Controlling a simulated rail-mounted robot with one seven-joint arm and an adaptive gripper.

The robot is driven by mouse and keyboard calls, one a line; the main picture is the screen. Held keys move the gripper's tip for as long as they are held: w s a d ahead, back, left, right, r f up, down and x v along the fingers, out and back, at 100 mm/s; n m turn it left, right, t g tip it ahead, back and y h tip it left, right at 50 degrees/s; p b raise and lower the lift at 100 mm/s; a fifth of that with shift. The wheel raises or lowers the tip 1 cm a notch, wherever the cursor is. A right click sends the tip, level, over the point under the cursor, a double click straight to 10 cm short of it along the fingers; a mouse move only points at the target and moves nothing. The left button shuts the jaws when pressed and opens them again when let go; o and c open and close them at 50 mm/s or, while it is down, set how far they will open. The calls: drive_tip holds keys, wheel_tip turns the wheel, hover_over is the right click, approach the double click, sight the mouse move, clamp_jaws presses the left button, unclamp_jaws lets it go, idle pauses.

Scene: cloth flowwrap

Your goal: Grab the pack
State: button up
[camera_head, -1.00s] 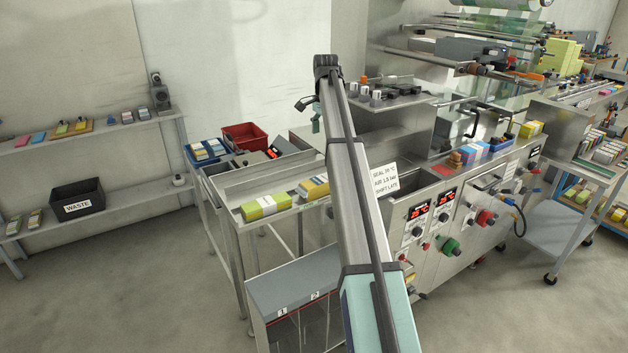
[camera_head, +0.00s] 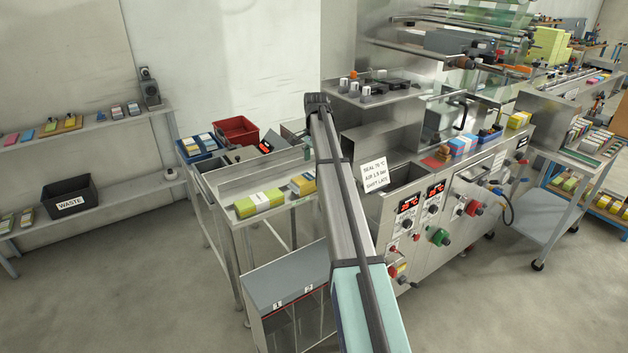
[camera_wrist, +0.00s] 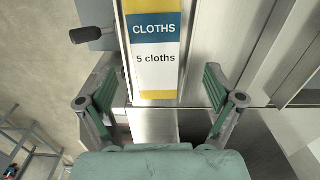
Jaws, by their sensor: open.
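A pack labelled "CLOTHS" and "5 cloths" (camera_wrist: 155,58), with yellow, blue and white bands, lies ahead of my gripper in the wrist view. My gripper (camera_wrist: 160,92) is open and empty, its two green fingers apart on either side of the line of the pack. The pack's near end lies roughly between the fingertips, and its far end is cut off by the frame. In the head view, a yellow and white pack (camera_head: 259,203) and another yellow pack (camera_head: 303,184) lie on the metal table. My arm hides most of the gripper there.
The metal table (camera_head: 225,186) has a raised edge and adjoins the wrapping machine (camera_head: 400,235). A red bin (camera_head: 237,130) and a blue bin (camera_head: 190,149) stand at its back. A black waste bin (camera_head: 70,197) sits on the left shelf. A dark handle (camera_wrist: 92,34) is left of the pack.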

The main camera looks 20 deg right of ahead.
sight(314, 181)
drive_tip(key=shift+s+f+p, duration=0.2)
drive_tip(key=shift+f+p, duration=0.25)
drive_tip(key=shift+f, duration=0.2)
drive_tip(key=shift+d+f+p, duration=0.1)
drive_tip(key=shift+f+p, duration=0.55)
drive_tip(key=shift+f, duration=1.2)
drive_tip(key=c, duration=1.2)
